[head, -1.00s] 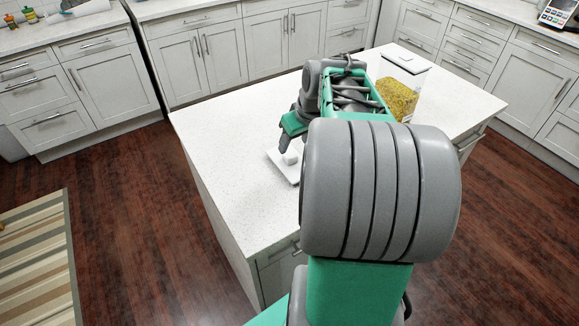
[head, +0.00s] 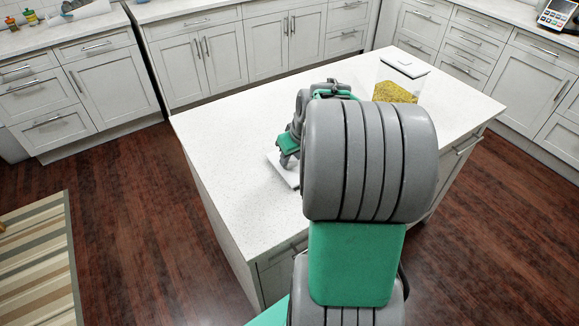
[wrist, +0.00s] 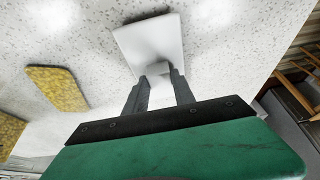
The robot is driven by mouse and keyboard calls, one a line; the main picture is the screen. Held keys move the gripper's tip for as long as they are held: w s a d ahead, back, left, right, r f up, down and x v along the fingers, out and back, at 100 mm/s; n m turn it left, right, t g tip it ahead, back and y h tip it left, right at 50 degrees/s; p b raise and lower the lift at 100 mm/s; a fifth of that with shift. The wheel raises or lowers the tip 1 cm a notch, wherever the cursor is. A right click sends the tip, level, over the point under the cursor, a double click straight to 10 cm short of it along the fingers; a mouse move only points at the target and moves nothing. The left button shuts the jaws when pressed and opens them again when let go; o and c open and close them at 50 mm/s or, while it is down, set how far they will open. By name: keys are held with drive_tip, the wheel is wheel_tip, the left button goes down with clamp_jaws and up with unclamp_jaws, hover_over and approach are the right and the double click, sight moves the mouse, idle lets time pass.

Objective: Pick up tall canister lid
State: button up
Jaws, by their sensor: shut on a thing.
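The canister lid is a white square plate with a small block-shaped knob. In the head view the lid (head: 284,173) is at the island's left part, partly hidden by my gripper (head: 288,157). In the wrist view the lid (wrist: 147,42) lies beyond my fingers, and my gripper (wrist: 160,82) is shut on its knob, one finger on each side. A dark shadow shows along the lid's far edge; I cannot tell whether it touches the counter. A clear canister with yellow contents (head: 395,92) stands farther right, partly hidden by my arm.
The white island counter (head: 225,145) is bare to the left of the lid. Two yellow patches (wrist: 58,86) show at left in the wrist view. Cabinets (head: 205,55) line the back.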

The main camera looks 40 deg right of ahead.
clamp_jaws()
drive_tip(key=shift+r, duration=0.15)
